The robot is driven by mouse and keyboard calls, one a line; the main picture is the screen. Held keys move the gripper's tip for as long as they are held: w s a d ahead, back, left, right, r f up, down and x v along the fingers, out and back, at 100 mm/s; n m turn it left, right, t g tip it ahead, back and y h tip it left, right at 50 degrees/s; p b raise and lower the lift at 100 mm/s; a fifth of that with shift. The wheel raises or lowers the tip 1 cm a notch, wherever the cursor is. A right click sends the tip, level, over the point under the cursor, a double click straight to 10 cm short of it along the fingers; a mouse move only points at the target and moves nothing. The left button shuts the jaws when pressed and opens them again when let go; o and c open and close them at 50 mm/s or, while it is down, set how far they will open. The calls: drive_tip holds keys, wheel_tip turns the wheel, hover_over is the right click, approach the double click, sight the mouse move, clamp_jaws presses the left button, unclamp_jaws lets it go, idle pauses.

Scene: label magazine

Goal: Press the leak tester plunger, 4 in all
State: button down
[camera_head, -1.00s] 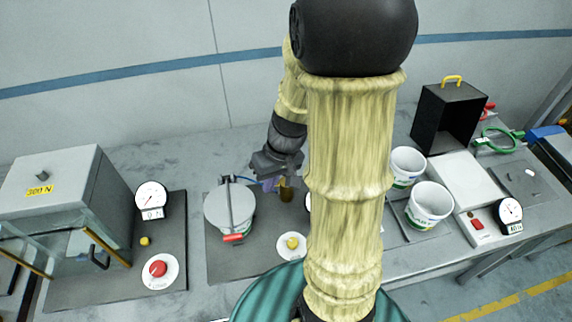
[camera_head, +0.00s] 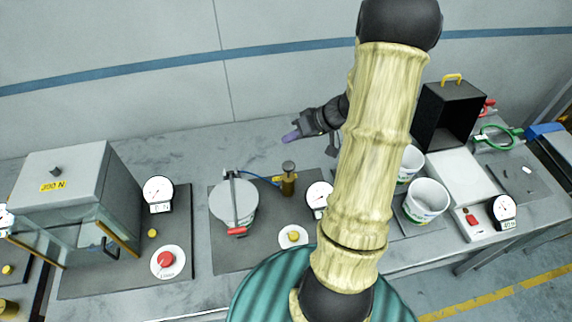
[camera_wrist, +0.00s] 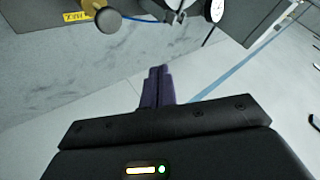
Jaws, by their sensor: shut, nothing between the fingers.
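The leak tester plunger (camera_head: 288,165) is a round grey knob on top of a brass pump cylinder (camera_head: 288,186), and it stands up clear of the cylinder. A blue hose runs from the pump to a lidded pot (camera_head: 234,205) with a red clamp handle. My gripper (camera_head: 291,137) is behind and above the plunger, apart from it, with its purple fingers shut and empty. In the wrist view the grey plunger knob (camera_wrist: 108,19) shows at the top left, off to the side of my shut fingertips (camera_wrist: 157,72).
A dial gauge (camera_head: 319,194) stands right of the pump, partly behind my arm. A yellow button (camera_head: 294,236) is in front. A grey glass-fronted tester (camera_head: 80,190) is at the left. White tubs (camera_head: 427,200) and a black box (camera_head: 448,118) are at the right.

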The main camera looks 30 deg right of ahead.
drive_tip(key=f, duration=0.1)
drive_tip(key=b, duration=0.4)
hover_over(292, 166)
wheel_tip(292, 166, down, 6)
drive_tip(key=shift+f, duration=0.1)
drive_tip(key=shift+f+b, duration=0.85)
drive_tip(key=shift+b, duration=0.2)
